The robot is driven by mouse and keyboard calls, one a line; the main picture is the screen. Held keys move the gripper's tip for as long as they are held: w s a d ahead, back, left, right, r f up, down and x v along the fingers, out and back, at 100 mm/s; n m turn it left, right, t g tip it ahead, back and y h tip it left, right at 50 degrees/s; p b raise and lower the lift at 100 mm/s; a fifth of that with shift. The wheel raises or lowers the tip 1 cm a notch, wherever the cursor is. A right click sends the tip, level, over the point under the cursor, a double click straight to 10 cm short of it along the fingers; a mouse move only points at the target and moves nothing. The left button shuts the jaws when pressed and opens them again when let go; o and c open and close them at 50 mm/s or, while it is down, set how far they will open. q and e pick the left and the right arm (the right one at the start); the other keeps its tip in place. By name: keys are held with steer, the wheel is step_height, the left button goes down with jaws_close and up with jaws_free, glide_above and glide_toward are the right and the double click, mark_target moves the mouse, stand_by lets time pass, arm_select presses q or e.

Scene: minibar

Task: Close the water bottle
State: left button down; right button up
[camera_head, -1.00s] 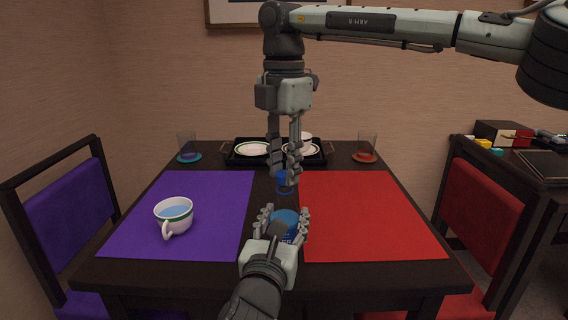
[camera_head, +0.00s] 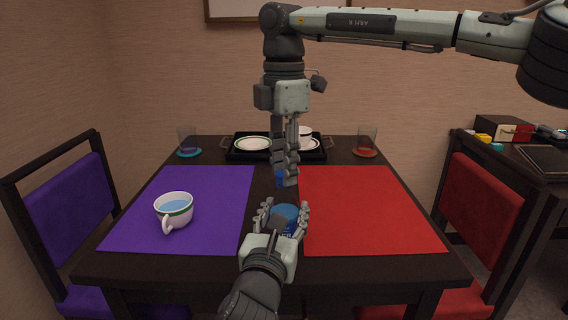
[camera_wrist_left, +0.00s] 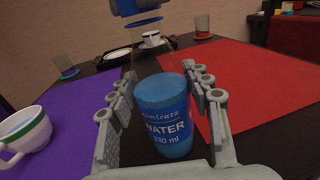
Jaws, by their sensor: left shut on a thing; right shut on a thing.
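The water bottle (camera_head: 285,214) stands upright between the purple and red mats. It has a blue label and a clear upper part, also seen in the left wrist view (camera_wrist_left: 164,115). My left gripper (camera_head: 286,208) is shut around its body from the near side. My right gripper (camera_head: 286,181) points down from above, shut on the blue cap (camera_head: 280,179). In the left wrist view the cap (camera_wrist_left: 135,8) is above the bottle's clear mouth, with a gap between them. The right fingers partly hide the cap in the head view.
A white cup (camera_head: 174,212) of blue liquid stands on the purple mat (camera_head: 215,205). The red mat (camera_head: 365,210) is bare. A black tray (camera_head: 240,157) with plates and a cup is at the back, between two glasses (camera_head: 187,137) (camera_head: 366,139) on coasters.

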steer(key=m, duration=1.1)
steer(key=shift+w, duration=0.1)
steer(key=o, duration=0.7)
steer(key=shift+c, duration=0.2)
steer(key=shift+r, duration=2.25)
steer(key=shift+c, duration=0.2)
